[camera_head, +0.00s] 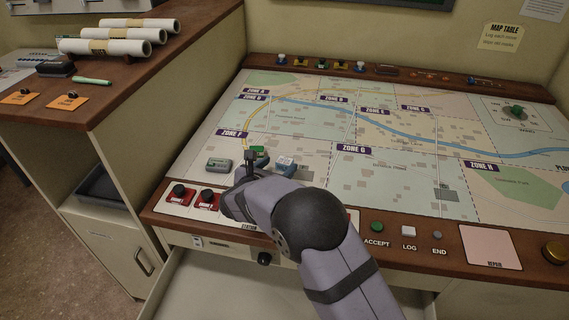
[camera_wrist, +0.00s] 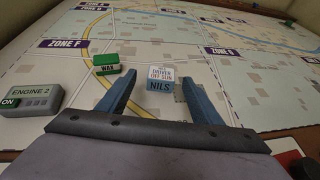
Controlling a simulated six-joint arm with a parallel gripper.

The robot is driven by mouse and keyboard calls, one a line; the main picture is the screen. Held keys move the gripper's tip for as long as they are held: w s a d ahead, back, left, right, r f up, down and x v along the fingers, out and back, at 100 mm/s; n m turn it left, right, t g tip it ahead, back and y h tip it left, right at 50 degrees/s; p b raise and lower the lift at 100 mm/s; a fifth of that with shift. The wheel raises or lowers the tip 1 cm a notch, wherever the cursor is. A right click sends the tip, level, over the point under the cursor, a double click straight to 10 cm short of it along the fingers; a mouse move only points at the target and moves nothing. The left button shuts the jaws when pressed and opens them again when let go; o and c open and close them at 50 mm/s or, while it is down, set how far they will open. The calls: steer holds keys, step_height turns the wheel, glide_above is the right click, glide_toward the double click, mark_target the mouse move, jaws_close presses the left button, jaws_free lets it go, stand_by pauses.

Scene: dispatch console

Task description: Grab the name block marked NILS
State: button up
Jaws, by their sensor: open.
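The name block marked NILS (camera_wrist: 160,79) lies on the map table. It has a blue face with the name and a white top reading something like "DRIVER OFF SUN". In the wrist view it sits ahead, between the fingertips of my gripper (camera_wrist: 158,82), which is open with a blue finger on each side. A gap shows on both sides, and I cannot tell how high the fingers are. In the head view a blue and white block (camera_head: 285,165) shows just beyond my wrist, which hides most of my gripper there.
A green block (camera_wrist: 106,64), seemingly reading WAX, stands left of the left finger. A grey ENGINE 2 unit (camera_wrist: 31,100) is farther left. Red-based black knobs (camera_head: 207,194) line the front edge. The map table (camera_head: 400,185) is mostly clear to the right.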

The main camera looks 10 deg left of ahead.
mark_target(283, 163)
steer(key=shift+p+x, duration=0.65)
steer(key=shift+x, duration=1.65)
steer(key=shift+d, duration=0.1)
steer(key=shift+s, duration=0.1)
steer(key=c, duration=1.1)
